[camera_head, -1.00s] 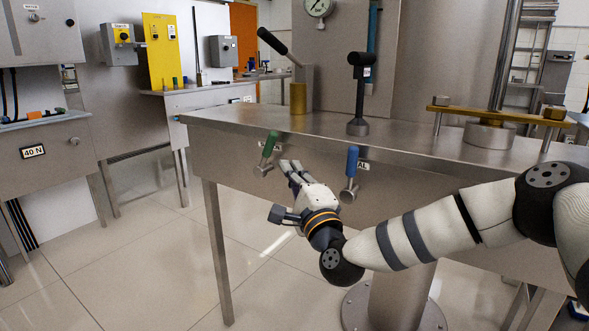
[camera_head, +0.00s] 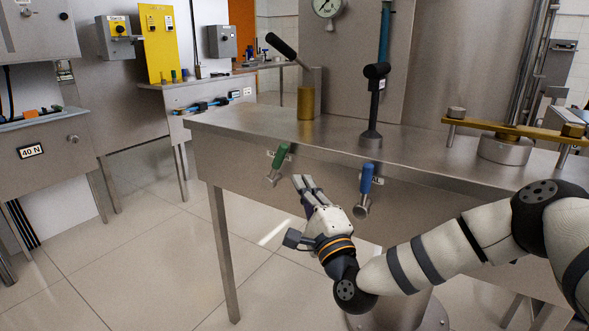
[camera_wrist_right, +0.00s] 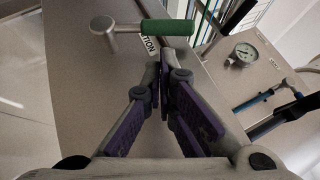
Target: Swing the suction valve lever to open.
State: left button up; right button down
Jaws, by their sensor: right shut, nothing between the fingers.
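The suction valve lever has a green handle (camera_head: 280,157) on a metal stem, mounted on the front face of the steel table. It tilts in the head view, its upper end leaning right. In the right wrist view the green handle (camera_wrist_right: 167,27) lies across the top, with part of the label "TION" below it. My right gripper (camera_head: 303,183) is shut and empty, just below and to the right of the lever. In the wrist view its fingertips (camera_wrist_right: 166,65) point toward the handle, with no clear contact. My left gripper is out of view.
A blue-handled lever (camera_head: 366,180) hangs on the same table face, right of my gripper. The steel table top (camera_head: 240,120) carries a black-handled lever on a brass base (camera_head: 305,103) and a black upright handle (camera_head: 374,105). A gauge (camera_wrist_right: 245,52) shows in the wrist view.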

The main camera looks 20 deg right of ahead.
aim_at(280, 165)
jog(key=shift+x, duration=2.15)
jog(key=shift+w+a+r+n+g+p, duration=0.15)
jog(key=shift+r+n+g+p, duration=0.15)
jog(key=shift+r+p, duration=0.55)
jog(key=shift+f, duration=0.1)
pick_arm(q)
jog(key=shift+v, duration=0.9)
pick_arm(e)
jog(key=shift+f, duration=0.4)
